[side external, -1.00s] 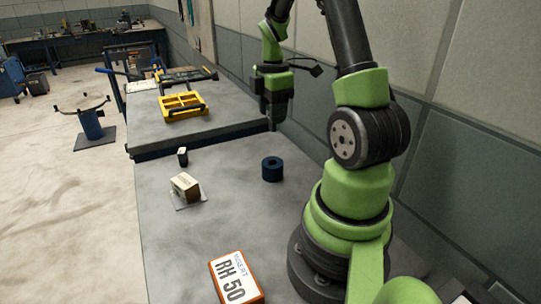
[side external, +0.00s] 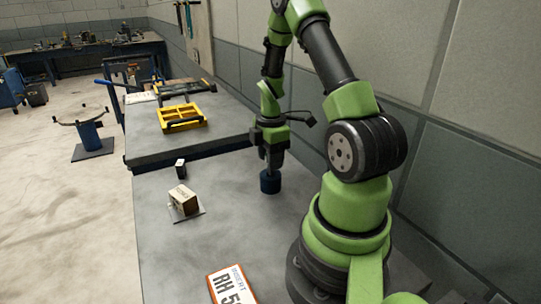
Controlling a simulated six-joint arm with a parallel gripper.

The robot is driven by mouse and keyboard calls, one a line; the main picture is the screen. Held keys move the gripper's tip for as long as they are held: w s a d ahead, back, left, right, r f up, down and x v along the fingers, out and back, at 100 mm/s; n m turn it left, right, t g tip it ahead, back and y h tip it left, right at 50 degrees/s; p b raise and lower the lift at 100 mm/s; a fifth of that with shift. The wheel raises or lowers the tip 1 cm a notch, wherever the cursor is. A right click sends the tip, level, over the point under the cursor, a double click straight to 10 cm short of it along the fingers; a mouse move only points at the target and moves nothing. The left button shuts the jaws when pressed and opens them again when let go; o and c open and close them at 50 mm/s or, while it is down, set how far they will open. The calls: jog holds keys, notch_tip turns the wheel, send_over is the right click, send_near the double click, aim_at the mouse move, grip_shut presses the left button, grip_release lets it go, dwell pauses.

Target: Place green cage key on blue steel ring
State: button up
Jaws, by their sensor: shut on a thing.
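The blue steel ring (side external: 270,183) is a short dark blue cylinder standing on the grey bench top, left of my arm's base. My gripper (side external: 269,162) points down right over the ring, with its tips at or just above the ring's top. It is shut on a small, slim thing, taken to be the green cage key. That thing is largely hidden by the jaws and the ring, and its colour is too small to tell. I cannot tell whether it touches the ring.
A beige block (side external: 183,200) on a flat plate and a small dark block (side external: 180,168) stand left of the ring. An orange-edged sign (side external: 231,284) lies at the front. A yellow tray (side external: 182,117) sits on the raised bench section behind. Bench around the ring is clear.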

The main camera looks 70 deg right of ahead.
jog(key=o, duration=0.9)
notch_tip(320, 180, up, 12)
jog(key=w+a+r+m+t, duration=0.1)
jog(key=w+a+r+m, duration=0.1)
jog(key=a+r, duration=0.35)
jog(key=s+a+r+m+t, duration=0.2)
jog(key=a+m, duration=0.1)
jog(key=a, duration=0.3)
jog(key=s+a+r+m+t+y, duration=0.1)
jog(key=s+a+r+m+t, duration=0.1)
jog(key=a+m, duration=0.2)
jog(key=s+a+r+m+t+y, duration=0.1)
jog(key=a+m, duration=0.3)
jog(key=a, duration=0.5)
jog(key=shift+s+a+r+t, duration=0.1)
jog(key=shift+s+r+t, duration=0.5)
jog(key=shift+s, duration=0.3)
